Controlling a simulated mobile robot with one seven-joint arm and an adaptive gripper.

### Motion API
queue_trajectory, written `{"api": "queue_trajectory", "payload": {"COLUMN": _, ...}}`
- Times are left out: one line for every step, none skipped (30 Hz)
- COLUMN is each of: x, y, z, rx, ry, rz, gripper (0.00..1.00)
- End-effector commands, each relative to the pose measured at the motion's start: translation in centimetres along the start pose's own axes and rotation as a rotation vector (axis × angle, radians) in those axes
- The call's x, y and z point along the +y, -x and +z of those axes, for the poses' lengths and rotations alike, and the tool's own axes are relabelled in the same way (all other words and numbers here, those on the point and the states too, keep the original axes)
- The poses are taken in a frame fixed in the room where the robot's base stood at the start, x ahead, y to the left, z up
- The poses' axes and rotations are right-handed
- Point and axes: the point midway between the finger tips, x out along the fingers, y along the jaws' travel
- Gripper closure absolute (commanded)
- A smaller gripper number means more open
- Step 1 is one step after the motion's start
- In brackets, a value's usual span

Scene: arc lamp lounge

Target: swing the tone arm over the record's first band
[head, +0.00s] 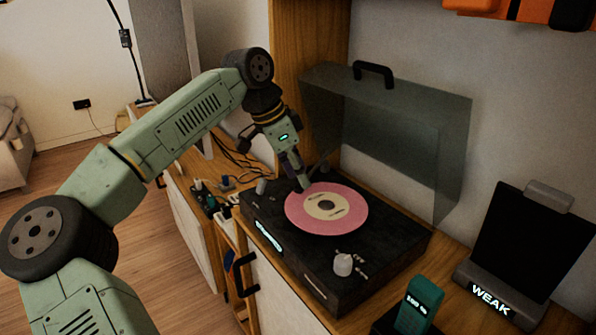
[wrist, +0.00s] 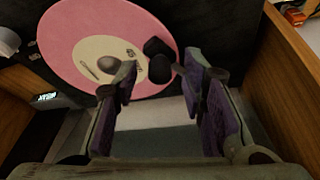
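The turntable (head: 385,255) is a dark box on a wooden cabinet, with a pink record (head: 350,222) lying flat on it. The record (wrist: 72,62) fills the upper left of the wrist view, its cream label and grey centre showing. My gripper (head: 303,186) points down at the record's far left edge. In the wrist view my gripper (wrist: 160,68) has its two purple-lined fingers apart. A dark, rounded piece (wrist: 157,48), possibly part of the tone arm, shows between the fingertips over the record's edge. I cannot make out the rest of the tone arm; my gripper covers that area.
A clear dust cover (head: 410,135) stands raised behind the turntable, close to my gripper. A dark stand (head: 520,250) labelled WEAK and a green handset (head: 418,305) are at the right. Cables (head: 235,165) lie at the left.

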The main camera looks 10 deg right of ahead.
Motion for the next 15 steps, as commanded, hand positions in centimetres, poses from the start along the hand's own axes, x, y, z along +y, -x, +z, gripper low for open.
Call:
{"api": "queue_trajectory", "payload": {"x": -0.1, "y": 0.5, "z": 0.0, "rx": 0.000, "ry": 0.001, "rz": -0.002, "gripper": 0.62}}
{"api": "queue_trajectory", "payload": {"x": -0.1, "y": 0.8, "z": 0.0, "rx": 0.000, "ry": 0.001, "rz": -0.003, "gripper": 0.62}}
{"api": "queue_trajectory", "payload": {"x": -0.1, "y": 1.4, "z": 0.0, "rx": 0.000, "ry": 0.002, "rz": -0.003, "gripper": 0.62}}
{"api": "queue_trajectory", "payload": {"x": -0.1, "y": 1.9, "z": 0.0, "rx": 0.000, "ry": 0.002, "rz": -0.003, "gripper": 0.62}}
{"api": "queue_trajectory", "payload": {"x": -0.1, "y": 2.4, "z": 0.0, "rx": 0.000, "ry": 0.001, "rz": -0.005, "gripper": 0.62}}
{"api": "queue_trajectory", "payload": {"x": -0.1, "y": 3.2, "z": 0.0, "rx": 0.000, "ry": 0.002, "rz": -0.005, "gripper": 0.62}}
{"api": "queue_trajectory", "payload": {"x": -0.1, "y": 3.9, "z": 0.0, "rx": 0.000, "ry": 0.003, "rz": -0.004, "gripper": 0.62}}
{"api": "queue_trajectory", "payload": {"x": -0.1, "y": 4.6, "z": 0.0, "rx": -0.001, "ry": 0.003, "rz": -0.005, "gripper": 0.62}}
{"api": "queue_trajectory", "payload": {"x": -0.1, "y": 5.5, "z": 0.0, "rx": 0.000, "ry": 0.002, "rz": -0.005, "gripper": 0.62}}
{"api": "queue_trajectory", "payload": {"x": -0.1, "y": 6.2, "z": 0.0, "rx": 0.000, "ry": 0.001, "rz": -0.005, "gripper": 0.62}}
{"api": "queue_trajectory", "payload": {"x": -0.1, "y": 6.8, "z": 0.0, "rx": 0.000, "ry": 0.002, "rz": -0.004, "gripper": 0.62}}
{"api": "queue_trajectory", "payload": {"x": -0.1, "y": 7.6, "z": 0.0, "rx": 0.000, "ry": 0.003, "rz": -0.005, "gripper": 0.62}}
{"api": "queue_trajectory", "payload": {"x": -0.1, "y": 8.2, "z": 0.0, "rx": -0.001, "ry": 0.002, "rz": -0.004, "gripper": 0.62}}
{"api": "queue_trajectory", "payload": {"x": 0.0, "y": 8.8, "z": 0.0, "rx": 0.000, "ry": 0.002, "rz": -0.003, "gripper": 0.62}}
{"api": "queue_trajectory", "payload": {"x": 0.0, "y": 9.4, "z": 0.0, "rx": 0.001, "ry": 0.001, "rz": -0.003, "gripper": 0.62}}
